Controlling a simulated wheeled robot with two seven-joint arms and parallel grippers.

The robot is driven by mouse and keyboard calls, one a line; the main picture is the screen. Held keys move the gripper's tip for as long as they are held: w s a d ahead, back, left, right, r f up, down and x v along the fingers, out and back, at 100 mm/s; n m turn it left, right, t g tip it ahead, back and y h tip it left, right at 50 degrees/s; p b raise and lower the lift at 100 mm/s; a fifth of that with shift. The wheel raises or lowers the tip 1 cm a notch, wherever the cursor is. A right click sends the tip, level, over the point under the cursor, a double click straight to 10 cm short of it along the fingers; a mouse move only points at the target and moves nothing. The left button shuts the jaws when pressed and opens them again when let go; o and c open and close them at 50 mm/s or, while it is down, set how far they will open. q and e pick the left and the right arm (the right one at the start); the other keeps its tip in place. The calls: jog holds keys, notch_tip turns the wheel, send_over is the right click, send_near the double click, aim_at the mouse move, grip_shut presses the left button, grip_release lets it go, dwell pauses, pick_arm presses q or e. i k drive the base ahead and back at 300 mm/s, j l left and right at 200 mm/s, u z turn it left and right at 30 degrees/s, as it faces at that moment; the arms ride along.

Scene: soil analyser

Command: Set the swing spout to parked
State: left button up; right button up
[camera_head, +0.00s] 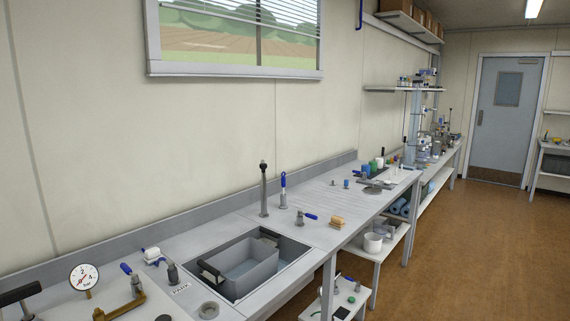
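A brass, bent pipe (122,308) with a blue lever lies at the lower left, on a pale panel of the bench. It looks like the swing spout, but I cannot be sure. Its outer end points toward the lower left, away from the sink (290,261). A small dark grey fitting (172,274) stands between it and the sink. A small white label (181,289) with dark lettering lies in front of that fitting; the lettering is too small to read surely. Neither of my grippers shows in the head view.
A grey bin (250,266) sits in the sink. A round gauge (84,276) and a black bar handle (18,294) stand at the left. A tall post (263,190) and a blue-handled tool (283,192) rise behind the sink. The aisle floor (450,240) is clear.

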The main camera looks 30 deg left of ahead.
aim_at(262, 166)
jog(key=i+u, duration=0.35)
jog(key=i+l+u, duration=0.3)
jog(key=i, duration=0.2)
jog(key=j, duration=0.1)
